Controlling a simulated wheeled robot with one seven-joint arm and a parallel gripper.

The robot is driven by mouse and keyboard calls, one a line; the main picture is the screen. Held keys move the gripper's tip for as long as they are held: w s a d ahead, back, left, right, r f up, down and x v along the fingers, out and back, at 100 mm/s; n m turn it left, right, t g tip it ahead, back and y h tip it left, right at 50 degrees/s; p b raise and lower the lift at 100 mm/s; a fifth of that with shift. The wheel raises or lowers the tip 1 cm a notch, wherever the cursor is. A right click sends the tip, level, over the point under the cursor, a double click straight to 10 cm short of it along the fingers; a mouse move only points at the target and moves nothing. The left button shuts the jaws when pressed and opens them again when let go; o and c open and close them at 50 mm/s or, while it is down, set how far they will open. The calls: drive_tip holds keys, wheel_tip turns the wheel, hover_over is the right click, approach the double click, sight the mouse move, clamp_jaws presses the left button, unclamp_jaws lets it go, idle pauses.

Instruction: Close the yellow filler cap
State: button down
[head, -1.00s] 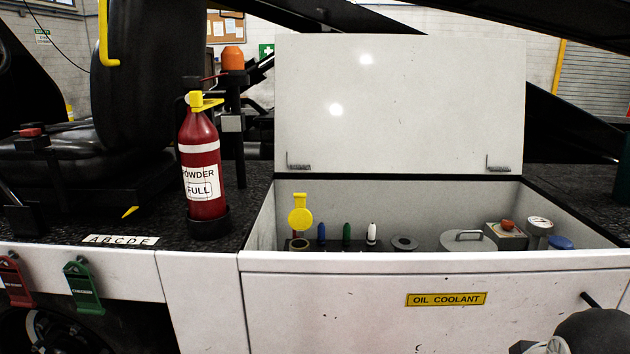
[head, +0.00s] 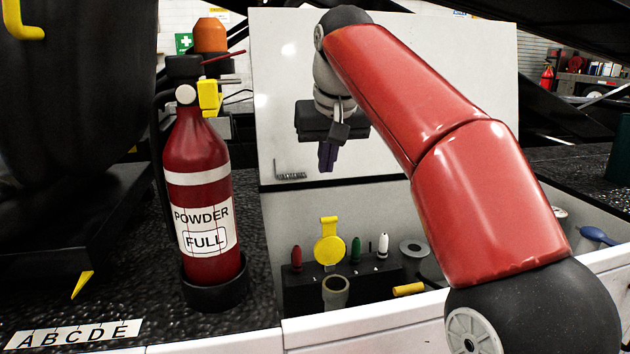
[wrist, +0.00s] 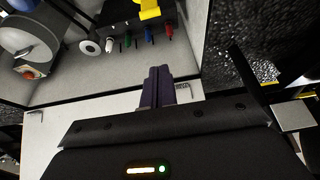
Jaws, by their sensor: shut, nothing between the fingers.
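The yellow filler cap (head: 329,250) stands open and upright, its round disc and tab raised behind the grey filler neck (head: 336,291), whose mouth is uncovered. Part of the yellow cap also shows at the top edge of the wrist view (wrist: 149,9). My gripper (head: 327,157) hangs above the cap in front of the raised white lid, with its purple fingers pointing down. The fingers are shut and empty, clear of the cap. In the wrist view the shut fingers (wrist: 158,86) show in the middle.
Red (head: 296,258), green (head: 356,250) and white (head: 383,246) plugs stand near the cap; a blue one (wrist: 148,34) shows in the wrist view. A fire extinguisher (head: 199,160) stands left of the box. The raised lid (head: 285,100) is behind. My arm hides the box's right part.

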sight(329, 218)
wheel_tip(329, 218, down, 9)
drive_tip(key=b, duration=0.3)
drive_tip(key=shift+s+d+r, duration=0.15)
drive_tip(key=shift+s, duration=0.05)
drive_tip(key=shift+s+b, duration=0.1)
drive_tip(key=shift+b, duration=0.45)
drive_tip(key=shift+s+d+b, duration=0.1)
drive_tip(key=shift+s+b, duration=0.05)
drive_tip(key=shift+b, duration=0.15)
drive_tip(key=shift+s+t+b, duration=0.2)
drive_tip(key=shift+t+b, duration=0.2)
